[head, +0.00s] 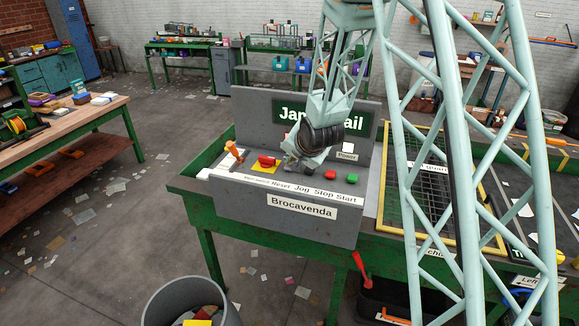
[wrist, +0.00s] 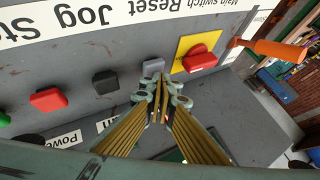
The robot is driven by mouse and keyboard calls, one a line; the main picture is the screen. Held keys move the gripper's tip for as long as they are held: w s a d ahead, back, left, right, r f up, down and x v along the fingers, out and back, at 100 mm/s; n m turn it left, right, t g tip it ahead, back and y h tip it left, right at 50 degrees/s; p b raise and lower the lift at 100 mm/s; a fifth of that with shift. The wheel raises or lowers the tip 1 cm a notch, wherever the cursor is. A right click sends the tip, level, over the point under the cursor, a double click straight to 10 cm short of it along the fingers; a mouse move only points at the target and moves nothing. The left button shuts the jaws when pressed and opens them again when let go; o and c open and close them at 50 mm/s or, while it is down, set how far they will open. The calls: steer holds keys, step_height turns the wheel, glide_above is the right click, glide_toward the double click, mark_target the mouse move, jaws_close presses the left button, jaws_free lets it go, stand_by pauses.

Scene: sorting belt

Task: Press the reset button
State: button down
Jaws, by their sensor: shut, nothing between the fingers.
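The reset button is a grey button (wrist: 153,66) under the upside-down Reset label (wrist: 148,6) in the wrist view. My gripper (wrist: 160,84) is shut and empty, with its fingertips beside that button, overlapping its near edge in the picture. I cannot tell whether they touch it. In the head view my gripper (head: 290,166) is low over the control panel (head: 234,196), just right of the red main switch (head: 267,160), and I cannot make out the reset button there.
The wrist view shows the red main switch on its yellow plate (wrist: 186,43), the dark jog button (wrist: 105,81) and the red stop button (wrist: 48,99). The green start button (head: 353,180) is right of my gripper. An orange-handled tool (head: 235,149) lies at the panel's left end.

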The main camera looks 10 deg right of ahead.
steer(key=shift+f, duration=0.2)
steer(key=shift+r, duration=0.2)
stand_by(0.5)
steer(key=shift+r+p, duration=0.3)
steer(key=shift+r, duration=0.45)
steer(key=shift+r, duration=0.1)
steer(key=shift+r+p, duration=1.35)
steer(key=shift+r, duration=1.05)
steer(key=shift+s+r, duration=0.1)
